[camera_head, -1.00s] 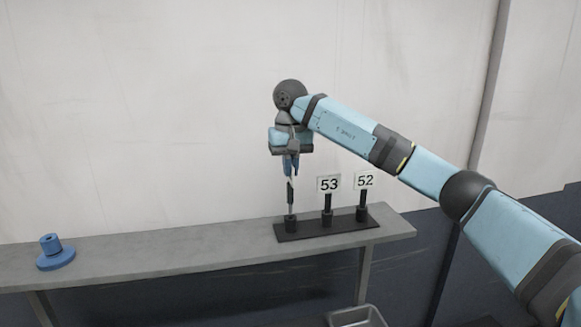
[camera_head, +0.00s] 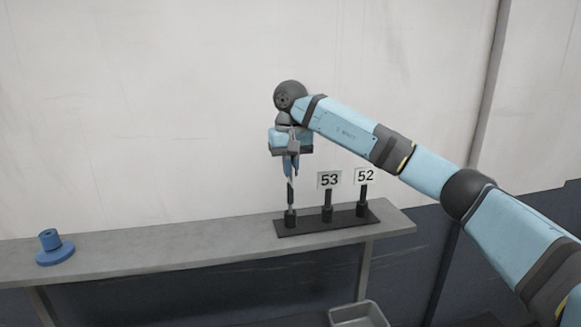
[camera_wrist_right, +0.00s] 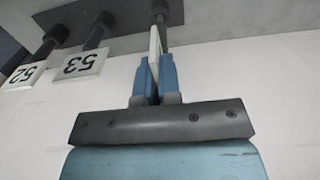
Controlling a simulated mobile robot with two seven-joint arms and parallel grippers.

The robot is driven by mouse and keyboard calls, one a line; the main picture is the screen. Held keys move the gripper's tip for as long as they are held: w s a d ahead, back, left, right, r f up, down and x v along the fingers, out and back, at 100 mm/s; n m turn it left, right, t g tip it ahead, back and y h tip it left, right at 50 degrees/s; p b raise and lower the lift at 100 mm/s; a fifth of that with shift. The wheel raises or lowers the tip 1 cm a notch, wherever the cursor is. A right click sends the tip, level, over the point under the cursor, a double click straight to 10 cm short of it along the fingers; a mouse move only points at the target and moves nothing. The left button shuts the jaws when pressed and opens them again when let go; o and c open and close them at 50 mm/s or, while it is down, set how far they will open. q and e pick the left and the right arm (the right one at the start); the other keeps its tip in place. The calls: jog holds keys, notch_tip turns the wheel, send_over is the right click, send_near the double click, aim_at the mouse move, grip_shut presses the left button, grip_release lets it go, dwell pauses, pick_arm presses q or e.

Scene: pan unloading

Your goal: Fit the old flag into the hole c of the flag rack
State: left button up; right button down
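The flag rack (camera_head: 308,231) is a dark bar with sockets on the grey shelf. Flags with plates 53 (camera_head: 329,180) and 52 (camera_head: 365,176) stand upright in its middle and right sockets. A third flag (camera_head: 290,198), with a dark pole, stands upright at the left socket; its foot meets the socket, but how deep it sits I cannot tell. My right gripper (camera_head: 291,170) points down above that socket. In the right wrist view its blue fingers (camera_wrist_right: 155,75) are shut on this flag's white plate (camera_wrist_right: 154,42), seen edge-on, so its number is hidden. My left gripper is out of view.
A blue round-based object (camera_head: 54,250) stands at the left of the shelf (camera_head: 170,256). The shelf between it and the rack is clear. A grey metal bin (camera_head: 358,317) is below. A pale wall is behind.

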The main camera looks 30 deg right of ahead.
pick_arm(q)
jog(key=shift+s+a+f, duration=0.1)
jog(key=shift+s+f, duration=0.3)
pick_arm(e)
jog(key=shift+f, duration=0.45)
pick_arm(q)
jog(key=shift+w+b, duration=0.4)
jog(key=shift+b, duration=0.05)
pick_arm(e)
jog(key=shift+f, duration=0.5)
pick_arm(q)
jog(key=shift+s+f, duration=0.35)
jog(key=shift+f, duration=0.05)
pick_arm(e)
jog(key=shift+f, duration=0.35)
jog(key=c, duration=1.2)
grip_release()
jog(key=shift+c, duration=0.2)
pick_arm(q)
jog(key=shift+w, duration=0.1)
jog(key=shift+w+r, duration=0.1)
pick_arm(e)
jog(key=shift+r, duration=0.1)
pick_arm(q)
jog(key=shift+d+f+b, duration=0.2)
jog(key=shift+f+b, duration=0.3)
jog(key=shift+b, duration=0.4)
pick_arm(e)
notch_tip(320, 180, up, 14)
